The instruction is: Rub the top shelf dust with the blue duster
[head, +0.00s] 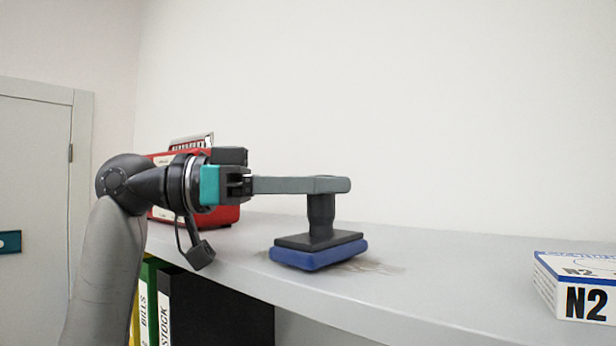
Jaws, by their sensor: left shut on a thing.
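The duster has a blue pad (318,256) under a dark plate and a dark upright handle (321,213). My left gripper (330,184) is shut on the top of this handle, from the left. The pad is over the dust (378,267), a brownish smear on the grey top shelf (430,290). The dust shows to the right of the pad and a little to its left; the pad hides the rest. The pad looks slightly tilted and at or very near the shelf surface; I cannot tell whether it fully touches. My right gripper is not in view.
A red case-like object (222,217) stands on the shelf behind my left wrist, partly hidden. A white and blue box marked N2 (580,290) stands at the right end. Binders (164,305) stand below the shelf's front edge. The shelf between dust and box is clear.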

